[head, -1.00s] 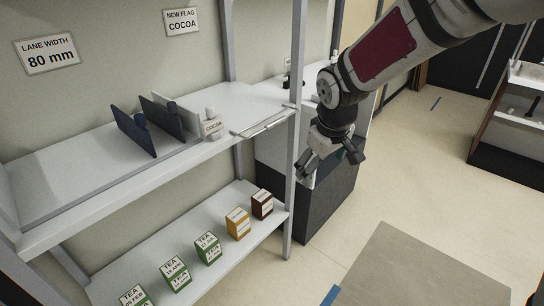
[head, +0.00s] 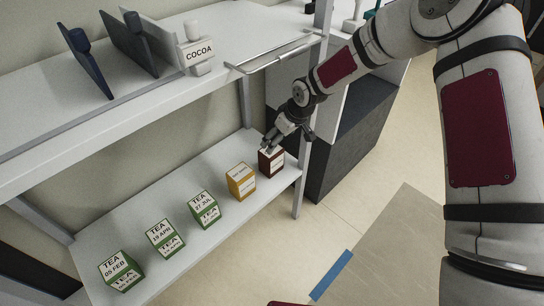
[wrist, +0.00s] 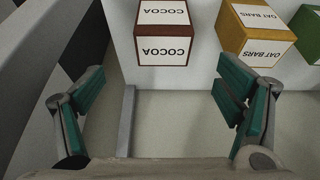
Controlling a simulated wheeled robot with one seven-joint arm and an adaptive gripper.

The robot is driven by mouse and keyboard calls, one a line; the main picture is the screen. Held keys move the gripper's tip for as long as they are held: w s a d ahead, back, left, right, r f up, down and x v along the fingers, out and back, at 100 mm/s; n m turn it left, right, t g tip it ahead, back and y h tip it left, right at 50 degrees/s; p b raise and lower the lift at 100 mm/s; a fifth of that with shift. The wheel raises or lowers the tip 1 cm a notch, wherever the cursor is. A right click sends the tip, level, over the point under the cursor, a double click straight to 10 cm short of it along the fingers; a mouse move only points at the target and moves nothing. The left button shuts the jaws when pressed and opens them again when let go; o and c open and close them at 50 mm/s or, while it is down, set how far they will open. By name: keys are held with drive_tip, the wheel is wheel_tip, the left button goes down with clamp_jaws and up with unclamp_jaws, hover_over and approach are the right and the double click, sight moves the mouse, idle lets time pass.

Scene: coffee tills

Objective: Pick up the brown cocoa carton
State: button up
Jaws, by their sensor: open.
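The brown cocoa carton (head: 271,162) stands at the right end of the lower shelf. It has white labels, and in the wrist view the carton (wrist: 165,32) reads COCOA on two faces. It stands upright at the top of that view, ahead of the fingers and roughly between their lines. My gripper (head: 272,146) is at the carton's upper edge in the head view. In the wrist view my gripper (wrist: 165,108) is open, with its two green-padded fingers wide apart and nothing between them. I cannot tell the exact gap to the carton.
A yellow oat bars carton (head: 241,181) stands just left of the cocoa, with several green tea cartons (head: 204,209) further left. A shelf post (head: 302,183) stands close right.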

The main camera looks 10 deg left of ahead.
sight(271, 160)
drive_tip(key=b+x, duration=0.2)
drive_tip(key=x, duration=0.5)
drive_tip(key=shift+f, duration=0.25)
drive_tip(key=shift+a+b+x, duration=0.15)
drive_tip(key=shift+b+x, duration=0.45)
drive_tip(key=shift+x, duration=0.7)
drive_tip(key=shift+a+b+x, duration=0.1)
drive_tip(key=shift+b+x, duration=0.5)
drive_tip(key=shift+x, duration=0.75)
drive_tip(key=shift+s+r, duration=0.1)
drive_tip(key=c, duration=1.3)
